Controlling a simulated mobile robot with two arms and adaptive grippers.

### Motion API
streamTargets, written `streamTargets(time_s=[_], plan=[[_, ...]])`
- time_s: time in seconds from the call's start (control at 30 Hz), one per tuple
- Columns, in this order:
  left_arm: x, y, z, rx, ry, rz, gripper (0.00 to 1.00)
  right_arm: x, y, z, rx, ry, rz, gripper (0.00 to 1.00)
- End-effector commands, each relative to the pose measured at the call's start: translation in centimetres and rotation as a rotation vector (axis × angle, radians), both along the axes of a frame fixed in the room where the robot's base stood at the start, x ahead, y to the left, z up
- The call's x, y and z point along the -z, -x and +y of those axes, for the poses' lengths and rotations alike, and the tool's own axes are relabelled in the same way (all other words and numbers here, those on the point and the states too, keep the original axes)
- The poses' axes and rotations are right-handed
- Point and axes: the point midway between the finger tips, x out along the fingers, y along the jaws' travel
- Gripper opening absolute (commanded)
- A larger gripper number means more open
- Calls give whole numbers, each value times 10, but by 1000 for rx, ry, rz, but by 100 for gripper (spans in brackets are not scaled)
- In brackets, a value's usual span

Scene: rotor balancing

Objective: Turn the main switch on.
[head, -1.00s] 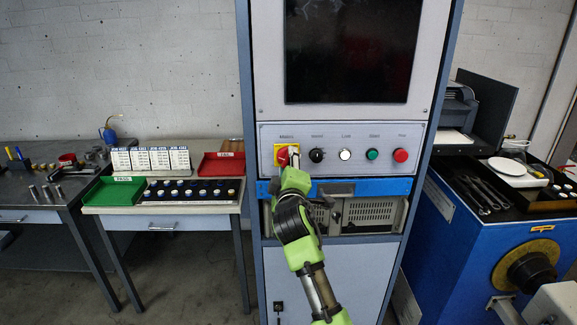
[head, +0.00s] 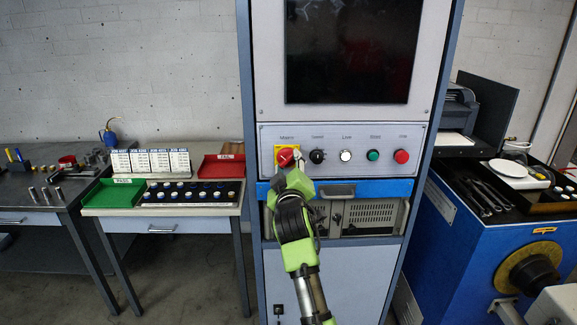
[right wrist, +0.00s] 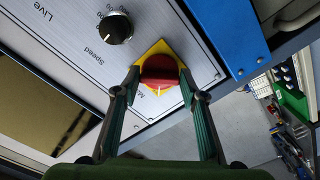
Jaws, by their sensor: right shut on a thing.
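The main switch is a red knob (head: 284,157) on a yellow plate (head: 279,148), at the left end of the cabinet's control panel. In the right wrist view the red knob (right wrist: 160,69) sits between my two fingers, with a short white mark at its lower edge. My right gripper (head: 298,158) reaches the knob from below right in the head view. In the right wrist view the right gripper (right wrist: 160,84) is shut on the knob, one finger on each side. The left gripper is not in view.
The panel also holds a black speed knob (head: 317,156), a white button (head: 346,156), a green button (head: 373,155) and a red button (head: 401,156). A blue drawer front (head: 385,188) lies just below. A dark screen (head: 350,50) is above.

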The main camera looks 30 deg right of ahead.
Motion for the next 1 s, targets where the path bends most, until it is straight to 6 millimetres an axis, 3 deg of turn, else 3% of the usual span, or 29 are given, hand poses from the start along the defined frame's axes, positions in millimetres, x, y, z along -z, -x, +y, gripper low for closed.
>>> streamTargets(time_s=[0.2,0.23,0.3,0.73,1.0], plan=[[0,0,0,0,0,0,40,3,0,1,-2,-7,4,17],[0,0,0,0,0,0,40,3,0,1,-2,-7,4,44],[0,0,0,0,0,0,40,3,0,1,-2,-7,4,56],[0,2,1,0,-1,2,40,1,5,4,-1,-2,1,56],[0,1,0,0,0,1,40,2,45,28,-2,-4,1,56]])
